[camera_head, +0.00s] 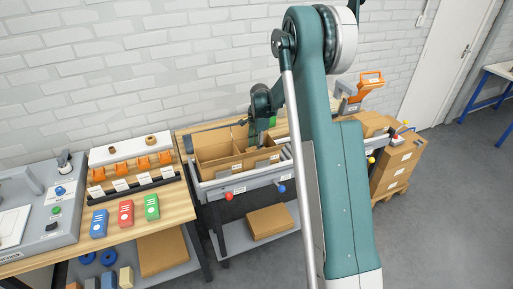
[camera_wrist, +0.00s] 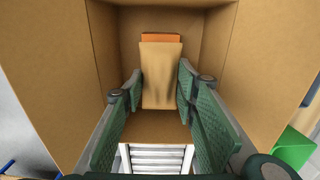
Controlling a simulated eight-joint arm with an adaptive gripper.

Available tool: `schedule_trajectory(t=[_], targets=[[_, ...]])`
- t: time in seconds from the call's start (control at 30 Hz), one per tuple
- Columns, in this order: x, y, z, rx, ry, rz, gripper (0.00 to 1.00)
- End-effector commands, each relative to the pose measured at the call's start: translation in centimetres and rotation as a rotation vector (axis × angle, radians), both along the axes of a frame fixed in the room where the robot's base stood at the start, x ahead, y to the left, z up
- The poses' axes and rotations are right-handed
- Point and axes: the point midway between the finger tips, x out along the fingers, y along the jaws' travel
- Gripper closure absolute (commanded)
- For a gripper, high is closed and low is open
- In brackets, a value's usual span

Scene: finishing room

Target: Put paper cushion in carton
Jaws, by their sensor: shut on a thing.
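The open brown carton (camera_head: 218,168) stands on a bench with a roller bed, and my gripper (camera_head: 254,138) reaches down into it. In the wrist view the carton's walls (camera_wrist: 65,70) surround the fingers. My gripper (camera_wrist: 160,88) is shut on the tan paper cushion (camera_wrist: 161,65), whose sides lie between the green fingertips. An orange thing (camera_wrist: 161,37) shows just beyond the cushion's top edge. I cannot tell whether the cushion touches the carton's bottom.
Rollers (camera_wrist: 157,160) show below a cardboard flap. A green thing (camera_wrist: 292,148) is close outside the carton at right. Red, green and blue boxes (camera_head: 126,213) stand on the left bench. Stacked cartons (camera_head: 398,160) are at right. A flat brown carton (camera_head: 270,221) lies on the lower shelf.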

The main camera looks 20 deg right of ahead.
Motion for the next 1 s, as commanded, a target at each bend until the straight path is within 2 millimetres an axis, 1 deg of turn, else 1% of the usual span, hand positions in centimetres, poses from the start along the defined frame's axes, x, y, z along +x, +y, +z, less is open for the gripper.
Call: schedule_trajectory(t=[0.47, 0.5, 0.6, 0.63, 1.0], targets=[[0.01, 0.0, -0.03, 0.0, 0.0, 0.0, 0.77], [0.01, 0.0, -0.03, 0.0, 0.0, 0.0, 0.69], [0.0, 0.0, -0.03, 0.0, 0.0, 0.0, 0.56], [0.0, 0.0, -0.02, 0.0, 0.0, 0.0, 0.53], [0.01, 0.0, -0.03, 0.0, 0.0, 0.0, 0.53]])
